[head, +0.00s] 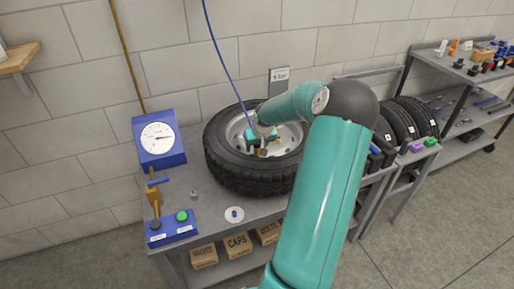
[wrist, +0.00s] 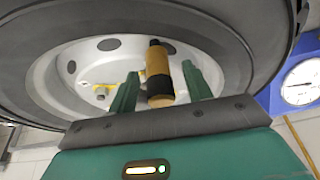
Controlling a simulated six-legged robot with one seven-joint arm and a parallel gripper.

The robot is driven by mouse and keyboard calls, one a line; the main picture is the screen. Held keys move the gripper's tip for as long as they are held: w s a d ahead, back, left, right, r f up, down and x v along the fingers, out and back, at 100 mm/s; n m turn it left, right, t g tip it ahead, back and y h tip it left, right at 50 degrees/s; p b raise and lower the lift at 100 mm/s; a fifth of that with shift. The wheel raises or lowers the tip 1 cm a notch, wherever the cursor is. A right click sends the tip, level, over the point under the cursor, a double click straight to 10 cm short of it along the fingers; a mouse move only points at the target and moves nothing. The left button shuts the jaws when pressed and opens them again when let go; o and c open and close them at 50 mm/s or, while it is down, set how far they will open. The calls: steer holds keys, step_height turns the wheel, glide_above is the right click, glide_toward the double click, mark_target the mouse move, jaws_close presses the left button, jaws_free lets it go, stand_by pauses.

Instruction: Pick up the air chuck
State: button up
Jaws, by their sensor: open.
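A brass cylinder with black bands, which looks like the air chuck (wrist: 157,64), shows in the wrist view between the two green fingers of my gripper (wrist: 160,72). The gripper is open, with a finger on either side of the cylinder; small gaps seem to remain. In the head view my gripper (head: 259,147) is over the wheel rim of the tire (head: 222,165) lying on the bench. A blue hose (head: 222,62) hangs down to the gripper area; its lower end is hard to make out there.
A blue gauge box (head: 158,139), a brass valve with a blue handle (head: 154,193) and a blue button box (head: 172,230) are at the bench's left. A small white dish (head: 234,215) is in front. Upright tires (head: 398,122) stand at the right.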

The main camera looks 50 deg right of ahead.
jaws_close()
steer(key=shift+r, duration=0.1)
